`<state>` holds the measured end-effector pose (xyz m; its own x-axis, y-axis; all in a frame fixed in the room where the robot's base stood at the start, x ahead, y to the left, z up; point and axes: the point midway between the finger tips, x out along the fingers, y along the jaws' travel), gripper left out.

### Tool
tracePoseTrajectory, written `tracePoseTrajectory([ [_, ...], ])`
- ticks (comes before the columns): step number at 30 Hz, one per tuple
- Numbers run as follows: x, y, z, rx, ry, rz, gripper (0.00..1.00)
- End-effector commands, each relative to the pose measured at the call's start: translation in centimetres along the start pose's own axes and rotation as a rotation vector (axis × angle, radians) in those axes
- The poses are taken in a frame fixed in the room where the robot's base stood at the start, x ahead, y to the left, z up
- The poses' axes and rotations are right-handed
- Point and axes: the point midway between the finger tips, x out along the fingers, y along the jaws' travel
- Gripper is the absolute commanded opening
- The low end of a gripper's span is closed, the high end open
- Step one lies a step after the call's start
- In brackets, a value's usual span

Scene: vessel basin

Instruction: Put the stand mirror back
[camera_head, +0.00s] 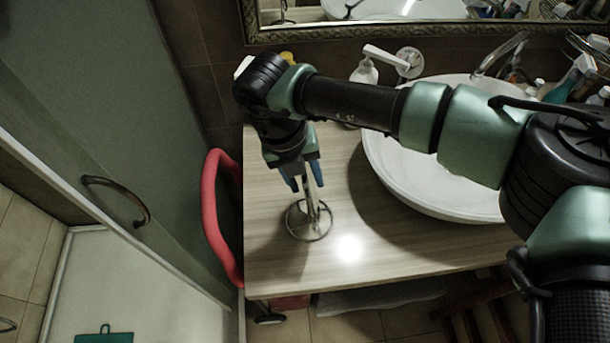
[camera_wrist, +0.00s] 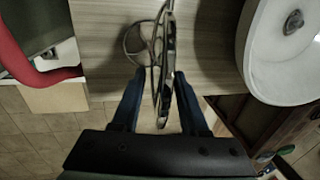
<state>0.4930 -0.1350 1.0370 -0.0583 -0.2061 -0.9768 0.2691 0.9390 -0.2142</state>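The stand mirror (camera_head: 309,222) is at the left part of the wooden counter, upright, with its round metal base on or just above the top; I cannot tell which. In the wrist view the mirror (camera_wrist: 168,60) shows nearly edge-on, with its base ring beyond it. My gripper (camera_head: 304,182) points down over it, with one blue finger on each side of the mirror. In the wrist view my gripper (camera_wrist: 160,78) is open, with a gap visible between the left finger and the mirror. Contact at the right finger is unclear. The mirror's upper part is hidden in the head view.
A white basin (camera_head: 430,208) stands right of the mirror, under my arm. A soap dispenser (camera_head: 365,72) and a faucet (camera_head: 497,52) are behind. A red curved chair or rail (camera_head: 212,215) is at the counter's left edge. The front-middle counter (camera_head: 390,250) is clear.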

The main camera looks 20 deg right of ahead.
Motion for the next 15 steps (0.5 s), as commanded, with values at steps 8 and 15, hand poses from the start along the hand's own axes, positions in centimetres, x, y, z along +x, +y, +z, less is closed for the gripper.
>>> tracePoseTrajectory([
  [8,-0.3,-0.1,0.0,0.000,0.000,0.000,0.43],
  [15,-3.8,-0.1,0.2,-0.001,-0.005,-0.002,0.43],
])
